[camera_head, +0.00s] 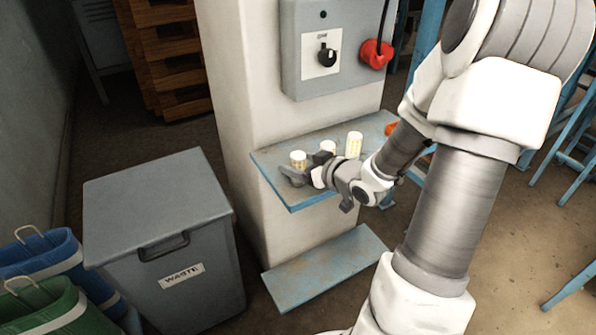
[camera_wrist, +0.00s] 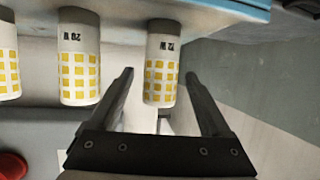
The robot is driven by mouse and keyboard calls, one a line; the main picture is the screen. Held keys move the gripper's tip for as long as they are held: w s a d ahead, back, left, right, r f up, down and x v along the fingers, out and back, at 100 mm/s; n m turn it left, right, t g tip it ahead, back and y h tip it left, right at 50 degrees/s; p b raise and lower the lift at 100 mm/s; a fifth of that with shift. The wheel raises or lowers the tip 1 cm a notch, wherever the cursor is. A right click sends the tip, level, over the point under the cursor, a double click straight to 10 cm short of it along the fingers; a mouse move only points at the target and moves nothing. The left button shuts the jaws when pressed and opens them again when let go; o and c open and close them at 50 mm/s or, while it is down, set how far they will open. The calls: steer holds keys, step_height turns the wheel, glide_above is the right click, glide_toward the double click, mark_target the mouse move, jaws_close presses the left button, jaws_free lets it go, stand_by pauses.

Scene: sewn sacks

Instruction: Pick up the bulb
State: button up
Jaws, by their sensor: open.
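Three white cylindrical bulbs with yellow squares stand on a blue-edged shelf (camera_head: 292,206): a left one (camera_head: 298,156), a middle one (camera_head: 328,146) and a right one (camera_head: 354,143). My gripper (camera_head: 302,171) is at the left bulb and partly hides it. In the wrist view, which is turned over, my open fingers (camera_wrist: 158,74) lie either side of a bulb marked 12 W (camera_wrist: 161,72), with a gap on each side. A bulb marked 20 W (camera_wrist: 79,62) stands outside the left finger. A third bulb (camera_wrist: 8,62) is cut off at the left edge.
A grey waste bin (camera_head: 165,235) stands to the left. A lower ledge (camera_head: 325,268) lies below the shelf. An orange object (camera_head: 391,129) is partly hidden behind my arm.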

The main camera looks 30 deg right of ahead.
steer(key=x, duration=0.3)
steer(key=shift+w+b, duration=0.25)
steer(key=shift+b, duration=0.1)
steer(key=shift+c, duration=0.2)
jaws_close()
